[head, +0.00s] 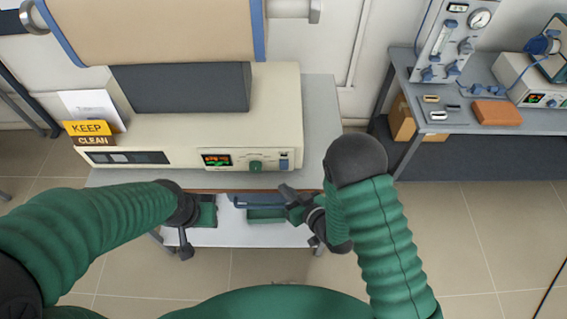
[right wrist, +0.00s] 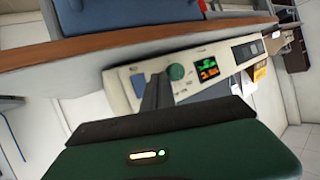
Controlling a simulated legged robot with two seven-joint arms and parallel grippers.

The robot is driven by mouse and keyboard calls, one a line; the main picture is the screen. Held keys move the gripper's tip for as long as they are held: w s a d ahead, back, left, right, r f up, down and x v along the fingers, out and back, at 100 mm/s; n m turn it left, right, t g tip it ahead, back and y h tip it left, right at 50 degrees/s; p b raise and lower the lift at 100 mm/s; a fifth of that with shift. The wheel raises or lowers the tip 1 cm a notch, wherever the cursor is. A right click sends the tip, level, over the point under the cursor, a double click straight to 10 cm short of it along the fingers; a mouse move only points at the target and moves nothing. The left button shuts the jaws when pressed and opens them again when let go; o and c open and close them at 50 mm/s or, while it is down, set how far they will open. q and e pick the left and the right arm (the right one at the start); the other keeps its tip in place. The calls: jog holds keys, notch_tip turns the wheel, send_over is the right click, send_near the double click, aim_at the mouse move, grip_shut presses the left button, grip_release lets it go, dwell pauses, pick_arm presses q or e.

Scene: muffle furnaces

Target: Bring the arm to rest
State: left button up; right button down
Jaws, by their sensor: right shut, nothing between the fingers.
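My right arm comes in from the right of the head view and bends at a dark elbow. Its gripper (head: 290,193) is shut and empty, just in front of the furnace table's front edge. In the right wrist view its closed fingers (right wrist: 156,92) stand before the furnace's control panel, apart or touching I cannot tell. My left gripper (head: 186,248) hangs in front of the table at the left, pointing down; its jaws are too small to read. The cream muffle furnace (head: 150,130) stands on the table, with a lit display (head: 217,160) and a green knob (head: 255,166).
The grey furnace table (head: 320,110) has a brown front edge and a pale lower shelf (head: 232,234). A yellow "KEEP CLEAN" sign (head: 88,128) stands on the left. At the right, another bench (head: 400,75) bears instruments and an orange-brown block (head: 497,112). The tiled floor at right is clear.

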jog(key=d+r+m+g+h+b, duration=0.1)
jog(key=d+r+m+g+h, duration=0.15)
jog(key=d, duration=0.35)
jog(key=d+r+m+g+h, duration=0.1)
jog(key=d+r+h, duration=0.1)
jog(key=d+h, duration=0.35)
jog(key=s+d+r+m+g, duration=0.1)
jog(key=s+d+r+g, duration=0.1)
jog(key=s, duration=0.5)
jog(key=s+d+r+m+g, duration=0.1)
jog(key=s+d+r+g, duration=0.1)
jog(key=s+d, duration=0.3)
jog(key=s+b, duration=0.1)
jog(key=s, duration=0.1)
jog(key=shift+s+d+r+g, duration=0.2)
jog(key=shift+s+r+g, duration=0.15)
jog(key=shift+d, duration=0.1)
